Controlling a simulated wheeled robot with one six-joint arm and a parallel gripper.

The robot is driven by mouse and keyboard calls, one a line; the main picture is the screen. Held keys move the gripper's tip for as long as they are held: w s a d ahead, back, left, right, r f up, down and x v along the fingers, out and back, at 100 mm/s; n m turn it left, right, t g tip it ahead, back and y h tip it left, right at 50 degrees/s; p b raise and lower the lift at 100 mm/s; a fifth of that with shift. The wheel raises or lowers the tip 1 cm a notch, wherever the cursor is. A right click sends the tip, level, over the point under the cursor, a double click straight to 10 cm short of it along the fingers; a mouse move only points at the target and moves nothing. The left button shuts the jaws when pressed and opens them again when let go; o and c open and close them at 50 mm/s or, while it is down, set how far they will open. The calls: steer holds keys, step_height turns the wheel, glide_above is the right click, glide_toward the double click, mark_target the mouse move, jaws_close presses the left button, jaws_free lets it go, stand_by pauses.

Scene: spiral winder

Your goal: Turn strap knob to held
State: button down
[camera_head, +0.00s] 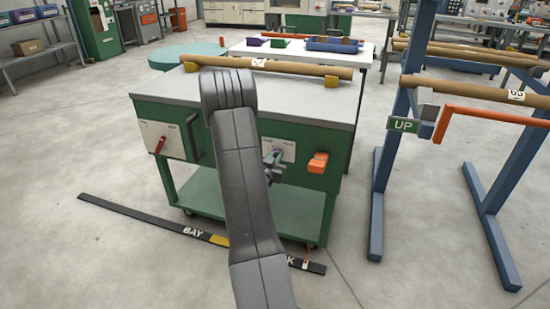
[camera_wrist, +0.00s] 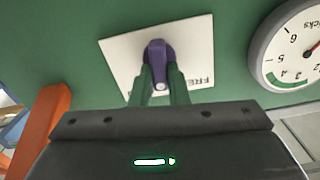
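The strap knob (camera_wrist: 158,60) is purple, on a white plate (camera_wrist: 120,55) with the letters FREE partly visible in the wrist view. The plate also shows on the green cart's front in the head view (camera_head: 288,148). My gripper (camera_wrist: 160,72) has one green-tinted finger on each side of the knob's projecting end, very close to it. I cannot tell whether the fingers press on it. In the head view my gripper (camera_head: 274,164) is at the plate; the knob there is partly covered by my gripper. The plate's other lettering is hidden in the wrist view.
A round dial (camera_wrist: 298,50) is right of the plate in the wrist view. An orange block (camera_head: 318,162) juts out right of the plate. A red lever (camera_head: 160,145) is on the cart's left. A cardboard tube (camera_head: 290,68) lies on top. A blue rack (camera_head: 395,130) stands right.

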steer(key=shift+f+m+b, duration=0.2)
steer(key=shift+m+b, duration=0.1)
steer(key=shift+b, duration=0.5)
steer(key=m+b, duration=0.2)
steer(key=b, duration=0.2)
steer(key=m+b, duration=0.3)
steer(key=b, duration=0.1)
steer(key=shift+s+d+m, duration=0.1)
steer(key=shift+d+m, duration=0.1)
steer(key=shift+m, duration=0.1)
steer(key=shift+r+b, duration=0.1)
steer(key=shift+b, duration=0.3)
steer(key=c, duration=1.4)
jaws_free()
